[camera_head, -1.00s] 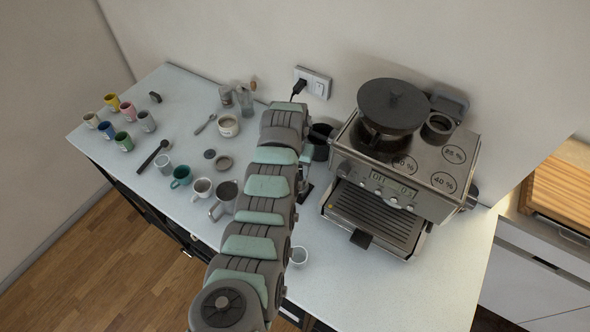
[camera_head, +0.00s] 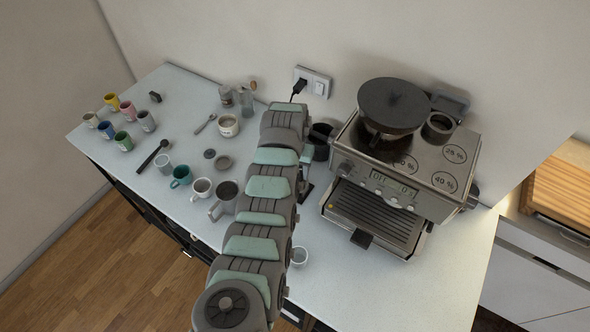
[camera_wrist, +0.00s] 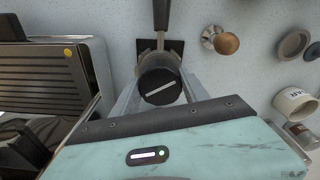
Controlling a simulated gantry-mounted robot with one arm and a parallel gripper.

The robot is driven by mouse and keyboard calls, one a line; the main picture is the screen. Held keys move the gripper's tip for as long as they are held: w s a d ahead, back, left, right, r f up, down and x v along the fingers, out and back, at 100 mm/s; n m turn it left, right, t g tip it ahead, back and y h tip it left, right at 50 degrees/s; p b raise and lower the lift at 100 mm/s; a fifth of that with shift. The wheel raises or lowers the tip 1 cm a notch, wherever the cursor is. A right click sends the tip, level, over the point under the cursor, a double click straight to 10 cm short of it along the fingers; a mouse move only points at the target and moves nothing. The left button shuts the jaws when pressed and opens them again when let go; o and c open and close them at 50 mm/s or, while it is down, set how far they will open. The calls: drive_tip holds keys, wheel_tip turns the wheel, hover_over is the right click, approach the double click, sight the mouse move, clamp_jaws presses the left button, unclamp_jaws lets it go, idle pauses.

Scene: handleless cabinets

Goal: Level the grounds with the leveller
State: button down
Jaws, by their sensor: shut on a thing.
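In the wrist view my gripper (camera_wrist: 160,88) is shut on the leveller (camera_wrist: 158,80), a round dark piece with a pale bar across its top. The leveller sits over the head of the portafilter, whose dark handle (camera_wrist: 161,14) points to the top of the picture. A dark square stand (camera_wrist: 176,46) shows under the portafilter. The grounds are hidden beneath the leveller, and I cannot tell how deep it sits. In the head view my arm hides the gripper and most of this spot.
The coffee machine (camera_head: 400,175) stands right of my arm. A tamper with a wooden knob (camera_wrist: 227,43) stands beside the portafilter. Several mugs and a black spoon (camera_head: 152,157) lie left. The front right counter is clear.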

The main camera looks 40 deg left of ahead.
drive_tip(key=shift+f+b, duration=0.3)
drive_tip(key=shift+f, duration=0.2)
idle(0.3)
